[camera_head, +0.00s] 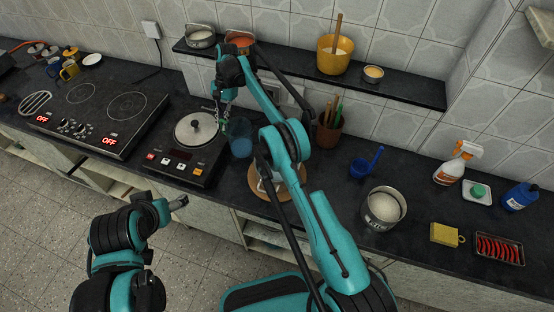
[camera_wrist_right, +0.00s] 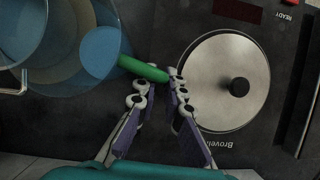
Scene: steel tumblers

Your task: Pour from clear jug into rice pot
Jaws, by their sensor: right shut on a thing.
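The clear jug (camera_head: 240,139) looks bluish and stands at the counter beside the portable cooker. In the right wrist view the jug (camera_wrist_right: 70,50) is at upper left, its green handle (camera_wrist_right: 142,69) reaching between my fingertips. My right gripper (camera_head: 221,112), also in the wrist view (camera_wrist_right: 172,82), is shut on that handle.
A lidded pan (camera_head: 196,128) sits on the portable cooker (camera_head: 187,160), left of the jug. A round wooden board (camera_head: 263,188) is partly hidden by my right arm.

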